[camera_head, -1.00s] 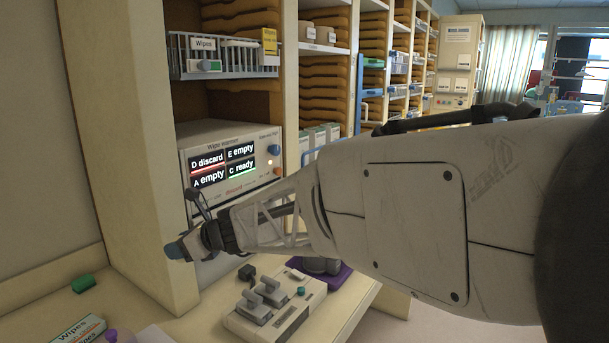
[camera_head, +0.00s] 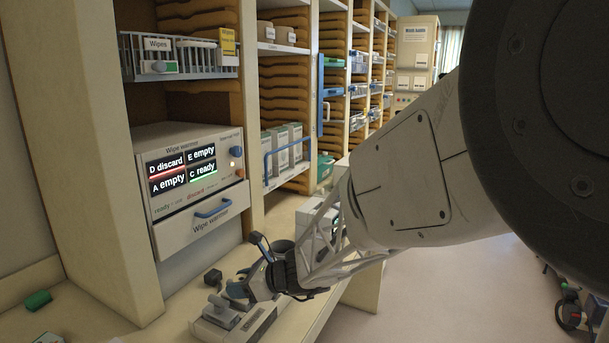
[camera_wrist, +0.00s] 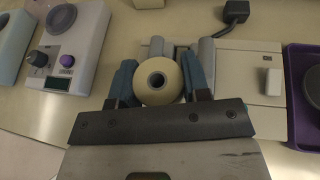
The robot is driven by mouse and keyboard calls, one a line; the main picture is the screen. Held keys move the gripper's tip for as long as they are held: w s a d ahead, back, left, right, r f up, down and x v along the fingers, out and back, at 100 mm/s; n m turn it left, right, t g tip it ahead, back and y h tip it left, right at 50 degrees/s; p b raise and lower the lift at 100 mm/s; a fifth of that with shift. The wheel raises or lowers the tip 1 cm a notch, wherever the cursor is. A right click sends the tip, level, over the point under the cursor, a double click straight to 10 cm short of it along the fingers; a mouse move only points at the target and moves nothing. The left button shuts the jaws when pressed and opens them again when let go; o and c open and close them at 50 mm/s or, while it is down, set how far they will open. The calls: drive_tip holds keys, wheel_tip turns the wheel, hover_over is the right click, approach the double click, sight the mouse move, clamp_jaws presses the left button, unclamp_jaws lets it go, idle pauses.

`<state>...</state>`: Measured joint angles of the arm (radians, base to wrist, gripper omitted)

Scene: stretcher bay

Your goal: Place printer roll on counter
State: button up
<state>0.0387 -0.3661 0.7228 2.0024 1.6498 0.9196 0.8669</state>
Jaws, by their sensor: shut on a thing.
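My gripper (camera_wrist: 159,82) is shut on the printer roll (camera_wrist: 170,96), a cream roll with a dark hollow core, seen end-on between the blue fingers in the wrist view. In the head view my gripper (camera_head: 240,289) is low over the counter (camera_head: 92,312), at a pale device with grey levers (camera_head: 222,315). The roll is hidden there behind the gripper. In the wrist view the device (camera_wrist: 257,72) lies behind and beside the roll. I cannot tell whether the roll touches it.
A wipe warmer (camera_head: 185,190) with a lit display stands behind the counter. A green object (camera_head: 38,300) lies at left. In the wrist view a device with a purple knob (camera_wrist: 68,61) is at left, and a purple tray (camera_wrist: 291,96) is at right. A black plug (camera_wrist: 235,12) lies behind.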

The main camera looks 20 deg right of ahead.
drive_tip(key=s+d+f+m+t+h, duration=0.1)
drive_tip(key=s+d+f, duration=0.2)
drive_tip(key=s+d, duration=0.2)
drive_tip(key=s+d+f+m+t+h, duration=0.1)
drive_tip(key=s+d+f, duration=0.3)
drive_tip(key=d, duration=0.7)
drive_tip(key=shift+s+f+m+t, duration=0.15)
drive_tip(key=shift+s+m+t, duration=0.35)
drive_tip(key=shift+s, duration=0.7)
drive_tip(key=shift+w, duration=0.1)
drive_tip(key=w, duration=0.5)
drive_tip(key=w+d+f, duration=0.1)
drive_tip(key=w, duration=0.9)
drive_tip(key=shift+w+d+f, duration=0.2)
drive_tip(key=shift+w+f, duration=0.05)
drive_tip(key=shift+w, duration=0.15)
drive_tip(key=shift+f, duration=1.75)
drive_tip(key=shift+f, duration=0.15)
